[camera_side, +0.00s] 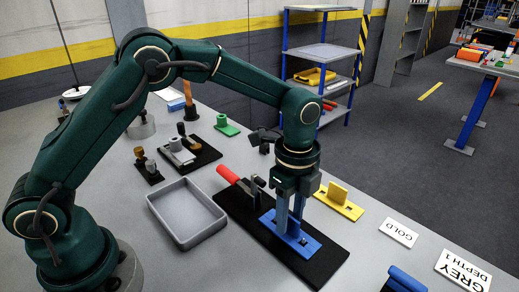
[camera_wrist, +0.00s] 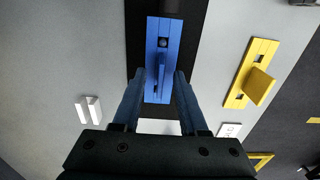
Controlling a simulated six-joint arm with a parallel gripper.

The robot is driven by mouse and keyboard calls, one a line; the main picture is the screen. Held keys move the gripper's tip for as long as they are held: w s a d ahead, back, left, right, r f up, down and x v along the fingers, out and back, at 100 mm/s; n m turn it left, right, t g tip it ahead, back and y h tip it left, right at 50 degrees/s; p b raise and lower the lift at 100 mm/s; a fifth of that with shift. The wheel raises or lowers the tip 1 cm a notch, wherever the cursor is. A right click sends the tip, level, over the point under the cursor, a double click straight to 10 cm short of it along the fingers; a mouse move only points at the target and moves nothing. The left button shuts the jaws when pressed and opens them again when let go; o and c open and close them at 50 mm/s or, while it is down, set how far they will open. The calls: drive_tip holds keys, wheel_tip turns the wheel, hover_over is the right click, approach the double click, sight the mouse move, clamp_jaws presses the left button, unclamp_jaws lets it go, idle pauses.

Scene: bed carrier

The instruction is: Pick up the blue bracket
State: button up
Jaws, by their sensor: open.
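The blue bracket (camera_side: 306,244) lies on the black mat (camera_side: 322,265) in the side view, a flat plate with an upright fin. In the wrist view the blue bracket (camera_wrist: 163,28) runs up and down, with a dark hole near its far end. My gripper (camera_side: 292,226) points down over it. In the wrist view my gripper (camera_wrist: 160,75) is open, with one finger on each side of the fin. I see a gap between the fin and each finger there. In the side view the fingers partly hide the fin, and their height above the plate is hard to judge.
A yellow bracket (camera_side: 350,209) lies just right of the mat. A red-handled tool (camera_side: 228,174) is at the mat's far left end. A grey tray (camera_side: 184,240) stands left of the mat. White labels (camera_side: 398,232) lie on the bare table to the right.

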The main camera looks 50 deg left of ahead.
drive_tip(key=shift+f, duration=0.35)
clamp_jaws()
idle(1.2)
